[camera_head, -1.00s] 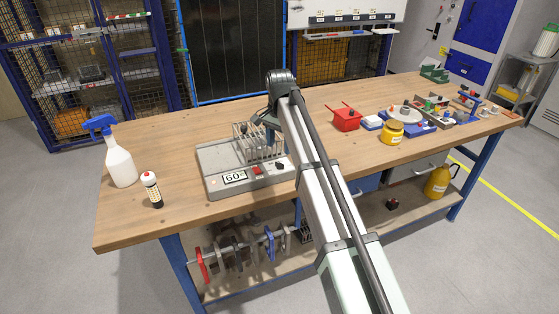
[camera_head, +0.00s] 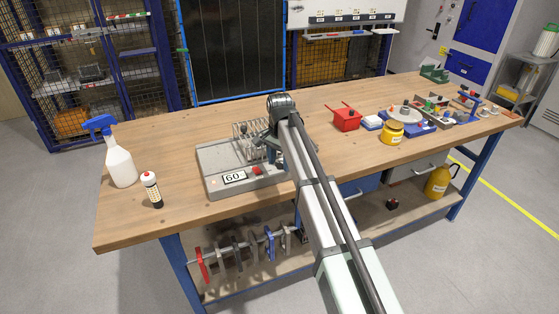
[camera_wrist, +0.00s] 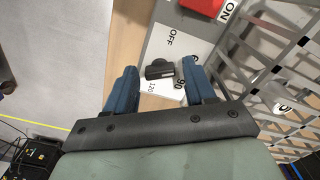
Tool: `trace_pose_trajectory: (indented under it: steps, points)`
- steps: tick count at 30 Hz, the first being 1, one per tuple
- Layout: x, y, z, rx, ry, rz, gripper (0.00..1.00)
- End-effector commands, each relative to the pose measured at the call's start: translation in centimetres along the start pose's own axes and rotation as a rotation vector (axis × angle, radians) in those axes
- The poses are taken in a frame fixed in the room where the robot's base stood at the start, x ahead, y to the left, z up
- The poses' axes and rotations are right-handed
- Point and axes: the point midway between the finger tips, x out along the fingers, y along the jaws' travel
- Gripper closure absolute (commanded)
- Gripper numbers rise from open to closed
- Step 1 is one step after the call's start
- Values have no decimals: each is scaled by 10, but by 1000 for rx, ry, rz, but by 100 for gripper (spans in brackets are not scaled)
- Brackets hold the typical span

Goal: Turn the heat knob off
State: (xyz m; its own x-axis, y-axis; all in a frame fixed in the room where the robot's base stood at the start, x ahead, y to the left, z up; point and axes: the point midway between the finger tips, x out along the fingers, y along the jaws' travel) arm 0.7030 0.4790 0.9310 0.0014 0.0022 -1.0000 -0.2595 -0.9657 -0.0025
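The heat knob (camera_wrist: 157,69) is black and sits on the grey jig panel in the wrist view. OFF, 90 and 120 are printed around it; another number is partly covered. A pale mark on the knob faces roughly toward the 90. My gripper (camera_wrist: 160,67) is open, with one blue finger on each side of the knob and gaps showing. I cannot tell how far the fingertips are above the panel. In the head view the jig (camera_head: 212,170) stands on the bench with a display (camera_head: 234,177) reading 60, and my arm hides the knob.
A red switch (camera_wrist: 207,5) marked ON is beside the knob. A metal wire rack (camera_wrist: 270,75) stands close to my right finger. A spray bottle (camera_head: 120,165) and a small bottle (camera_head: 152,190) are left of the jig. A red box (camera_head: 346,120) lies to the right.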

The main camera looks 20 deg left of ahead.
Motion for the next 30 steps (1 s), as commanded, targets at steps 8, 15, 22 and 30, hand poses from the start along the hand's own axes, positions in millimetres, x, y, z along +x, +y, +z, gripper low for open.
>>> trace_pose_trajectory:
  steps: [8,15,22,30]
  points:
    - [0,0,0,0,0,0,73]
    - [0,0,0,0,0,0,94]
    - [0,0,0,-22,0,1,94]
    - [0,0,0,-161,-1,3,94]
